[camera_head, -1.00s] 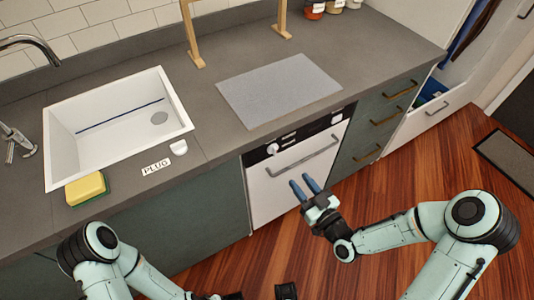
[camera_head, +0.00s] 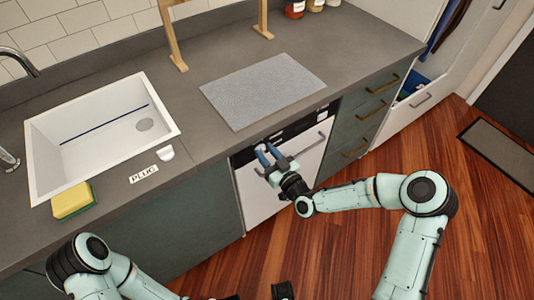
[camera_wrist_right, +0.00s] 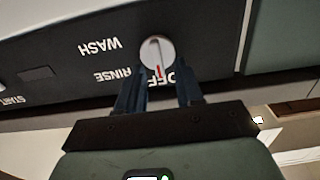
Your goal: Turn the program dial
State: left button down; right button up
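The program dial (camera_wrist_right: 157,52) is a round light knob on the dishwasher's black control panel (camera_wrist_right: 70,50). Its red mark points at OFF in the right wrist view, where the lettering is upside down. My right gripper (camera_wrist_right: 158,82) is open, its two dark fingers apart and the dial just beyond their tips, roughly centred between them. Contact cannot be told. In the head view the right gripper (camera_head: 267,151) is at the panel and hides the dial. Only dark parts of my left gripper (camera_head: 225,297) show at the bottom edge; its fingers cannot be made out.
The dishwasher door (camera_head: 260,200) has a bar handle (camera_head: 308,146) close to the right gripper. The counter (camera_head: 190,110) overhangs above, with a grey mat (camera_head: 265,90), a sink (camera_head: 75,160) and a sponge (camera_head: 72,201). Drawers (camera_head: 365,118) stand to the right.

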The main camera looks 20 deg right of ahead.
grip_shut()
jog(key=shift+m, duration=0.3)
jog(key=m, duration=0.3)
jog(key=m+b, duration=0.1)
jog(key=shift+w+d+f+m, duration=0.1)
jog(key=shift+d+m, duration=0.2)
jog(key=m, duration=0.3)
jog(key=shift+d+f+m, duration=0.1)
jog(key=shift+d+m, duration=0.1)
jog(key=shift+m, duration=0.1)
jog(key=shift+w+d+f+m, duration=0.1)
jog(key=shift+f+m, duration=0.05)
jog(key=shift+m, duration=1.35)
